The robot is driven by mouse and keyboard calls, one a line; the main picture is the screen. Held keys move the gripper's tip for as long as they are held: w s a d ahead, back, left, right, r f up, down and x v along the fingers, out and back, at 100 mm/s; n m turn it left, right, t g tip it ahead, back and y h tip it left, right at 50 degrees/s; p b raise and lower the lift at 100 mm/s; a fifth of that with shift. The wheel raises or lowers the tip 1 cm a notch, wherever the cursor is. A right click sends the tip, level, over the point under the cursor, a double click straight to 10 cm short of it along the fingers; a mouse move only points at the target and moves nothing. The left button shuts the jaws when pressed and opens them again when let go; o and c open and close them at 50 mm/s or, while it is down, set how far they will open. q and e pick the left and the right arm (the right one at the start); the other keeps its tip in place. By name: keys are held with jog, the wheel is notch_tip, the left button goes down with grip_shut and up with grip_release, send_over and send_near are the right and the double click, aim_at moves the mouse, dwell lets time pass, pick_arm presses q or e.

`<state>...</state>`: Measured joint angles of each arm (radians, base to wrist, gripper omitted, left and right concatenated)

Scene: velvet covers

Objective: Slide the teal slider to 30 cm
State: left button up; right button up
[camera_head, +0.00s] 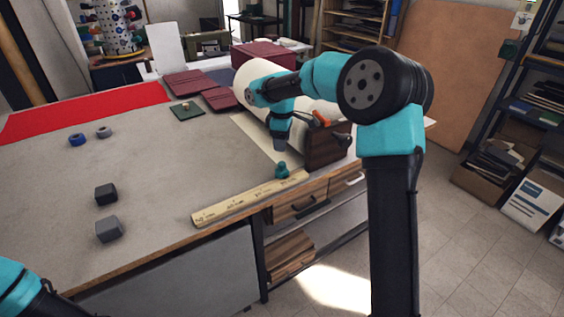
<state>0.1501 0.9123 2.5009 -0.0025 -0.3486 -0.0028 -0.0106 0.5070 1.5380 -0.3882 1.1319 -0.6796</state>
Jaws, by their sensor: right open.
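The teal slider (282,171) sits on the wooden ruler (237,202), towards the ruler's right end. The ruler lies along the table's front edge, and its printed marks are too small to read surely. My right gripper (280,147) points down just above and behind the slider in the picture. It is open, with a small gap between it and the slider, and nothing shows between its fingers. Only part of my left arm shows in the bottom left corner; its gripper is out of view.
A dark wooden block (324,148) stands at the end of a large cream roll (243,77), close to the right gripper. Dark grey blocks (109,229) lie left of the ruler. Red cloth (90,112) covers the far left. The table's middle is clear.

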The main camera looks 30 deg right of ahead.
aim_at(282, 163)
notch_tip(282, 163, down, 9)
jog(key=shift+r, duration=0.1)
dwell(0.3)
grip_shut()
dwell(0.5)
